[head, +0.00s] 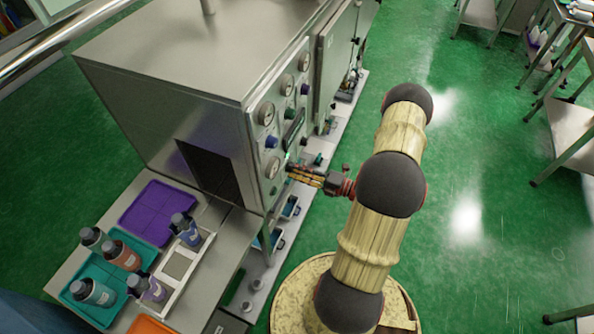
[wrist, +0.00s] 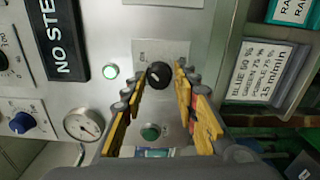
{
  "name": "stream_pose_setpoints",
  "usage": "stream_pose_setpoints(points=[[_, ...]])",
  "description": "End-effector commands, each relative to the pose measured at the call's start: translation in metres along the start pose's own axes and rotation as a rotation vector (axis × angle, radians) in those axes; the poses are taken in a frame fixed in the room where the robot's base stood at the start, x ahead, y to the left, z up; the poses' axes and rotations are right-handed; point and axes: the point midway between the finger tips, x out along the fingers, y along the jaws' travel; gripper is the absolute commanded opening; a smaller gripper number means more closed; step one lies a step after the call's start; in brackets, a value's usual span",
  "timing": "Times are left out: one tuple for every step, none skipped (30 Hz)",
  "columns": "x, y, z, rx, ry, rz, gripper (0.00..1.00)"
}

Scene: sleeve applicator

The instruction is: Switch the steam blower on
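The steam machine's grey front panel (head: 262,128) stands left of my arm in the head view. In the wrist view, a black rotary knob (wrist: 158,75) with a pale mark sits on a light plate with small lettering that I cannot read surely. My gripper (wrist: 161,70) has its two yellow-padded fingers apart, one on each side of this knob. Small gaps seem to show beside it; I cannot tell whether either tip touches. In the head view my gripper (head: 290,170) reaches the panel's lower part, and the knob is hidden there.
A lit green lamp (wrist: 110,71) is left of the knob, and a green button (wrist: 151,132) is below it. A gauge (wrist: 84,125), a blue knob (wrist: 22,122) and a black "NO STE..." sign (wrist: 60,40) are nearby.

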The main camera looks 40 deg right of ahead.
Motion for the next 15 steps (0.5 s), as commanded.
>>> stream_pose_setpoints(points=[[0.0, 0.0001, -0.0001, 0.0, 0.0, 0.0, 0.34], [0.0, 0.0002, -0.0002, 0.0, 0.0, 0.0, 0.36], [0.0001, 0.0002, -0.0002, 0.0, 0.001, 0.001, 0.38], [0.0001, 0.0003, -0.0003, 0.0, 0.001, 0.001, 0.4], [0.0001, 0.0003, -0.0003, 0.0, 0.001, 0.001, 0.41], [0.0001, 0.0003, -0.0003, 0.0, 0.001, 0.001, 0.42], [0.0001, 0.0004, -0.0003, 0.0, 0.001, 0.001, 0.42], [0.0001, 0.0004, -0.0004, 0.0, 0.001, 0.001, 0.42], [0.0001, 0.0005, -0.0004, 0.0, 0.001, 0.001, 0.42], [0.0002, 0.0005, -0.0004, 0.0, 0.001, 0.001, 0.42], [0.0002, 0.0005, -0.0004, 0.0, 0.001, 0.001, 0.42], [0.0002, 0.0005, -0.0004, 0.0, 0.001, 0.001, 0.42], [0.0, 0.0005, -0.0004, 0.0, 0.001, 0.001, 0.42], [-0.0004, 0.0005, -0.0003, 0.0, 0.001, 0.001, 0.42], [-0.0017, 0.0005, -0.0001, 0.0, 0.0, 0.001, 0.42]])
